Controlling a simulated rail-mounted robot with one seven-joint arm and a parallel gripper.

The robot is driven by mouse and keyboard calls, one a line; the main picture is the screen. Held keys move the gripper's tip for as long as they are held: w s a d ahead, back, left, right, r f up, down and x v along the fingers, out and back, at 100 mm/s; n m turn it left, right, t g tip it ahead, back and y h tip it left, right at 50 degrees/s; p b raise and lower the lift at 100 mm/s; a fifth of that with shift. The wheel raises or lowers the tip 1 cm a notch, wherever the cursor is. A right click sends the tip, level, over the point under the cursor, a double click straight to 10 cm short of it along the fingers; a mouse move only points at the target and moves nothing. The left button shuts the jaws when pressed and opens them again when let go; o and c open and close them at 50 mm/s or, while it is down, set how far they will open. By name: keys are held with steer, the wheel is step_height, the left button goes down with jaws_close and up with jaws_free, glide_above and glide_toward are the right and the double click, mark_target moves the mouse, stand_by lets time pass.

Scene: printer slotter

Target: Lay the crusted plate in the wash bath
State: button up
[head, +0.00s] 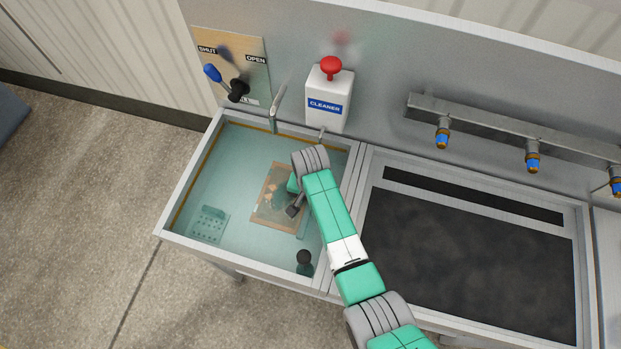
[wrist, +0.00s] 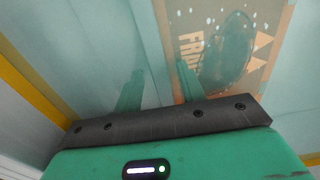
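The crusted plate (head: 274,198) is a brown sheet with a dark teal crust patch, seen through the tinted liquid of the wash bath (head: 186,205), right of the bath's middle. It looks flat, though its exact depth is hard to tell. In the wrist view the plate (wrist: 255,82) shows at the upper right, with pale lettering and triangles. My gripper (wrist: 158,85) is open, its two green fingers apart with no object clearly between them. The right finger overlaps the plate's near left edge; whether it touches is unclear. In the head view my arm hides part of the gripper and bath.
A perforated tray (head: 209,223) lies in the bath's front left corner. A black knob (head: 304,257) stands at the front right. A dark-topped basin (head: 470,260) adjoins right, below several nozzles (head: 532,155).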

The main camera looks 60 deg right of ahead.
steer(key=shift+r, duration=0.1)
step_height(320, 180, up, 12)
steer(key=p, duration=0.3)
steer(key=shift+r, duration=0.1)
